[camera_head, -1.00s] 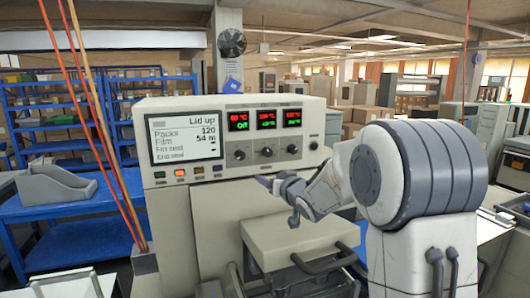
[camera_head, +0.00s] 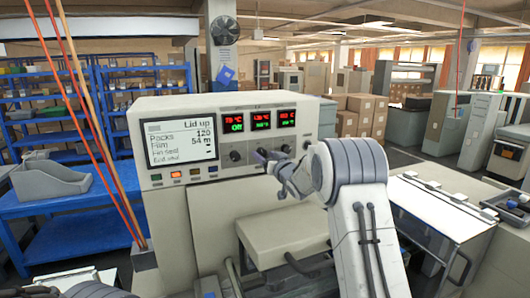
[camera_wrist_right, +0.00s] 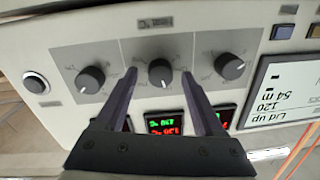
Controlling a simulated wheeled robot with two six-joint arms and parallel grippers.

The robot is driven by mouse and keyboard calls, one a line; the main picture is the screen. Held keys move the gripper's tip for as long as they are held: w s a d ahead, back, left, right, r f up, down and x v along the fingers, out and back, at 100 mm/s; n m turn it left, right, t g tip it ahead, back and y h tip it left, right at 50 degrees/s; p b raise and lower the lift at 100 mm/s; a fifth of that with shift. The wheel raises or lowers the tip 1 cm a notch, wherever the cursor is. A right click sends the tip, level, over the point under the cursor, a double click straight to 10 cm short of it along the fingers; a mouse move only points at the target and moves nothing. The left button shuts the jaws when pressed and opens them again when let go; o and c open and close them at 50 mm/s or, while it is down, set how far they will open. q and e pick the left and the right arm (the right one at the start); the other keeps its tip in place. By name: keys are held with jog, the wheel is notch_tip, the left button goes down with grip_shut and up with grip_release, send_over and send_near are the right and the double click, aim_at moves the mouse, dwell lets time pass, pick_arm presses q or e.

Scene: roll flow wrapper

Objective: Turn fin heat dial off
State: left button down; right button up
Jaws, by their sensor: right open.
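The wrapper's control panel has three dark dials in a row under three red-and-green displays. In the right wrist view, seen upside down, the middle dial (camera_wrist_right: 160,72) lies between the fingertips of my open right gripper (camera_wrist_right: 160,76). Gaps show on both sides of the dial; I cannot tell if the tips reach past its face. Other dials are on the left (camera_wrist_right: 90,80) and right (camera_wrist_right: 231,66). In the head view my right gripper (camera_head: 264,157) covers the middle dial; the left dial (camera_head: 235,156) shows. The dial labels are too small to read. My left gripper is out of view.
A screen (camera_head: 181,142) reading "Lid up" is left of the dials, with small buttons (camera_head: 176,174) below. A beige lid (camera_head: 285,238) with a handle juts out under my right arm. Red and tan cords (camera_head: 85,130) hang at the left.

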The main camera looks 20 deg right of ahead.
jog(key=shift+w, duration=0.1)
grip_shut()
jog(key=shift+f+n+b, duration=0.1)
jog(key=shift+n+b, duration=0.4)
jog(key=shift+b, duration=0.25)
jog(key=n+b, duration=0.9)
jog(key=n, duration=0.1)
jog(key=n+b, duration=0.2)
jog(key=n, duration=0.1)
jog(key=shift+g+h, duration=0.3)
jog(key=n+b, duration=0.2)
jog(key=n, duration=0.1)
jog(key=shift+n, duration=0.3)
jog(key=shift+a+n+h+b, duration=0.1)
jog(key=shift+n+h+b, duration=0.35)
jog(key=shift+n, duration=0.75)
